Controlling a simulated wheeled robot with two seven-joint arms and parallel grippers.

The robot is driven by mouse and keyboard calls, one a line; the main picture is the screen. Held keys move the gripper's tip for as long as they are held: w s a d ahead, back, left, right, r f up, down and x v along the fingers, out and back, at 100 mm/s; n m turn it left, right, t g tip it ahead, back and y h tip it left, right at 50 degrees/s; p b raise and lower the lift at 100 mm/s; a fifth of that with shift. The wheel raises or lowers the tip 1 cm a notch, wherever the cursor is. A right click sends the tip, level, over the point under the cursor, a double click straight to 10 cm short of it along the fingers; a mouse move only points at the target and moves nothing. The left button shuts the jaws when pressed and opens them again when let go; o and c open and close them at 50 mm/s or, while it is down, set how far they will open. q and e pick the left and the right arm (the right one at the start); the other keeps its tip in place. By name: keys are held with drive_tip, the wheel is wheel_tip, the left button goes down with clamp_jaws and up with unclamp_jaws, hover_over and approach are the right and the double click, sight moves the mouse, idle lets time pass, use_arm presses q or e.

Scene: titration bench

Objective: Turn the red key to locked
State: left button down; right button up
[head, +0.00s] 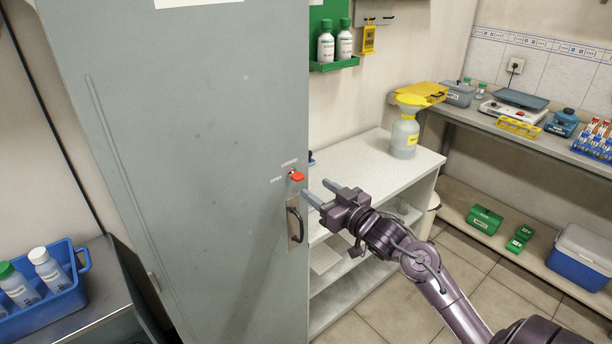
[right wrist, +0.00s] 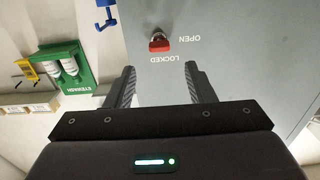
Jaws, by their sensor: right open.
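The red key (head: 297,176) sits in the lock on the grey cabinet door (head: 220,130), above the door handle. It also shows in the right wrist view (right wrist: 159,42), where the picture is upside down. The labels LOCKED and OPEN are printed beside it; I cannot tell exactly which one the key points to. My right gripper (head: 318,190) is open and empty, with its fingertips just right of the key in the head view. In the right wrist view the key shows beyond the gap between the fingers (right wrist: 159,70), not touched. My left gripper is out of view.
A dark handle (head: 294,226) sticks out below the key. A white shelf unit (head: 375,168) with a yellow-topped bottle (head: 405,135) stands right of the cabinet. A blue crate of bottles (head: 60,295) is at the lower left. A green eyewash holder (right wrist: 65,70) hangs on the wall.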

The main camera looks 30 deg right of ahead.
sight(302, 178)
drive_tip(key=w+p, duration=0.1)
drive_tip(key=w, duration=0.4)
drive_tip(key=shift+w+a, duration=0.3)
drive_tip(key=shift+w, duration=0.7)
drive_tip(key=shift+f, duration=0.1)
drive_tip(key=shift+c, duration=1.3)
drive_tip(key=c, duration=0.7)
